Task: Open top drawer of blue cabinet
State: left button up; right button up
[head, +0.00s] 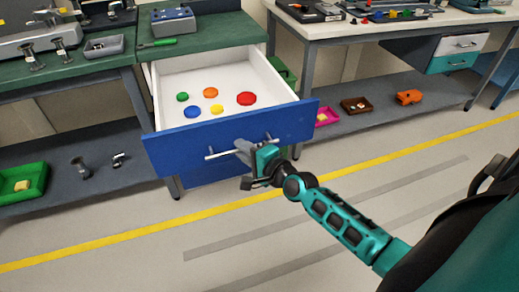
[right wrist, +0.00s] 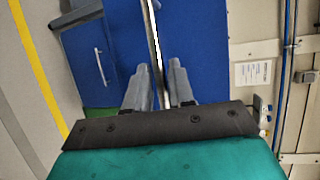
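The blue cabinet (head: 212,174) stands under the green bench top. Its top drawer (head: 190,152) is pulled well out, showing a white inside with several coloured discs. The drawer's bar handle (head: 225,153) runs across the blue front. My right gripper (head: 246,150) is at the handle. In the right wrist view its two grey fingers (right wrist: 158,85) are close together on either side of the silver handle bar (right wrist: 153,40), and it looks shut on it. The fingers' exact contact is partly hidden. My left gripper is not in view.
The floor in front is clear, with a yellow line (head: 100,246).

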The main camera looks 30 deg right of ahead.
pick_arm(q)
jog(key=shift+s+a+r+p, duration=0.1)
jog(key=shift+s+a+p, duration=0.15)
jog(key=shift+p, duration=0.15)
pick_arm(e)
jog(key=v, duration=1.2)
jog(key=shift+r, duration=0.1)
pick_arm(q)
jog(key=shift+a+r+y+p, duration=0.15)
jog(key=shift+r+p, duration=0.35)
jog(key=shift+p, duration=0.15)
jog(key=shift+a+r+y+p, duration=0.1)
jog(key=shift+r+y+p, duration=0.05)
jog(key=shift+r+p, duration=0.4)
pick_arm(e)
jog(key=s+a+f+n+g, duration=0.2)
jog(key=s+a+f+n, duration=0.2)
jog(key=n, duration=0.5)
jog(key=s+a+f+n+g, duration=0.3)
jog(key=a+n, duration=0.3)
jog(key=n, duration=0.4)
jog(key=shift+s+a+f+n+h, duration=0.15)
jog(key=shift+s+f+n+h, duration=0.15)
jog(key=shift+s+f, duration=0.25)
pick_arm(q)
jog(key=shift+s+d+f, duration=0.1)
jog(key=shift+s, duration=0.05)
pick_arm(e)
jog(key=shift+r, duration=0.1)
